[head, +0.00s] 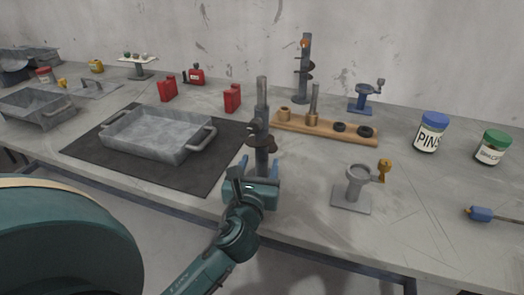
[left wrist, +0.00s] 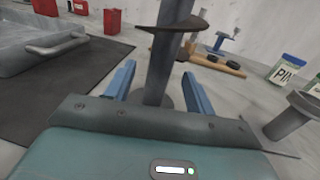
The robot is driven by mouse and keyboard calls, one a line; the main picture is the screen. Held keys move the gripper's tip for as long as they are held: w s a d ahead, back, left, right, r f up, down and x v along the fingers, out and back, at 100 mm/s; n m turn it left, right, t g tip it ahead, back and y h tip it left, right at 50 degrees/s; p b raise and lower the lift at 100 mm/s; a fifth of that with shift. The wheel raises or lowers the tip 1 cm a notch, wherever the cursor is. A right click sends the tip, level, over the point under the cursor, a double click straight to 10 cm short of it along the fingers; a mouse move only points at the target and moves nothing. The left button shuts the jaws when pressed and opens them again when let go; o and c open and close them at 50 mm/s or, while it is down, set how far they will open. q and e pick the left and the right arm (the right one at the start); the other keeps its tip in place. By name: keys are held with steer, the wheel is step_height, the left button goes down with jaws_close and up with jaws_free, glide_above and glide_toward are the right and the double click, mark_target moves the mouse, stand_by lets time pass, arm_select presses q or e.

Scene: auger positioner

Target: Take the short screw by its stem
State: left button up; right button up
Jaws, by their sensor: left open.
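A dark grey metal screw (head: 263,118) with a helical flight stands upright near the table's front edge. Its stem (left wrist: 160,75) passes between the open blue fingers of my left gripper (head: 259,168), with gaps on both sides in the left wrist view. The flight shows above the fingers. Another dark screw (head: 304,85) stands upright at the back, behind the wooden rack. I cannot tell from size alone which screw is the short one. My right gripper is not in view.
A wooden rack (head: 350,134) with rings and a grey peg lies behind the near screw. A grey tray (head: 155,140) on a black mat is to the left. A grey ring stand (head: 351,196) is close on the right. Jars (head: 430,140) stand farther right.

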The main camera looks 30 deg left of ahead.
mark_target(263, 151)
arm_select(q)
steer(key=x, duration=0.5)
steer(key=shift+w+a, duration=0.1)
steer(key=shift+w, duration=0.1)
jaws_close()
stand_by(0.4)
steer(key=shift+r, duration=0.15)
